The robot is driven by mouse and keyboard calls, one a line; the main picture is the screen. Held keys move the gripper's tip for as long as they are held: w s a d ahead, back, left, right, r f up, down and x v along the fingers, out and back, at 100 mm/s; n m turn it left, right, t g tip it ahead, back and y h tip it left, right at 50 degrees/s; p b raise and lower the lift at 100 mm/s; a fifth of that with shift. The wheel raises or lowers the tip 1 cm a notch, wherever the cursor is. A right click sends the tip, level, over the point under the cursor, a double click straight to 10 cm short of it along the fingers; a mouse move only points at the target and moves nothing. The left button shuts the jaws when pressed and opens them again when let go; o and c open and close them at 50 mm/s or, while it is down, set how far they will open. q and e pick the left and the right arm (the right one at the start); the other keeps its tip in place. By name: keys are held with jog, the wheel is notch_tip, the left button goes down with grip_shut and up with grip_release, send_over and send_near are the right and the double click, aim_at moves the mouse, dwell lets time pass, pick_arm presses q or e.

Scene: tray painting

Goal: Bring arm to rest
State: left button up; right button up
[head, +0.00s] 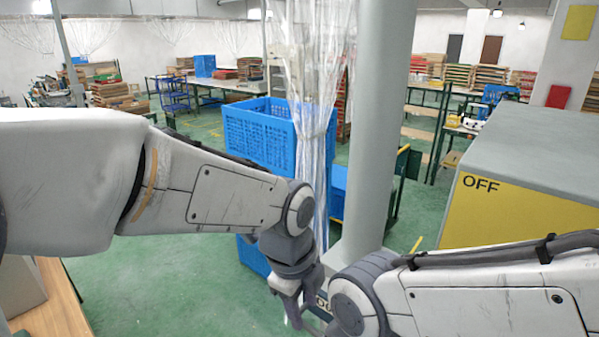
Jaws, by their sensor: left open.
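My left arm comes in from the left and reaches to the middle of the head view. Its gripper (298,312) hangs downward near the bottom edge, open, with nothing seen between its fingers. My right arm comes in from the right, and its front joint sits close beside the left gripper, partly covering what lies behind. My right gripper is not seen in this view.
A grey pillar (377,120) and a clear plastic curtain (316,80) stand behind the left gripper. Blue crates (258,133) stand behind the left arm. A yellow-fronted box marked OFF (510,212) is at right. A wooden tabletop (62,300) is lower left. Green floor lies between.

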pick_arm(q)
jog(key=s+a+f+n+b, duration=0.2)
jog(key=s+f+n, duration=0.2)
jog(key=s+n, duration=0.3)
jog(key=s+a+f+n+g+b, duration=0.1)
jog(key=s+a+f+n+b, duration=0.2)
jog(key=n, duration=0.7)
jog(key=s+f, duration=0.2)
jog(key=s, duration=0.2)
jog(key=shift+a+g+y, duration=0.3)
jog(key=shift+a, duration=0.05)
jog(key=shift+d, duration=0.15)
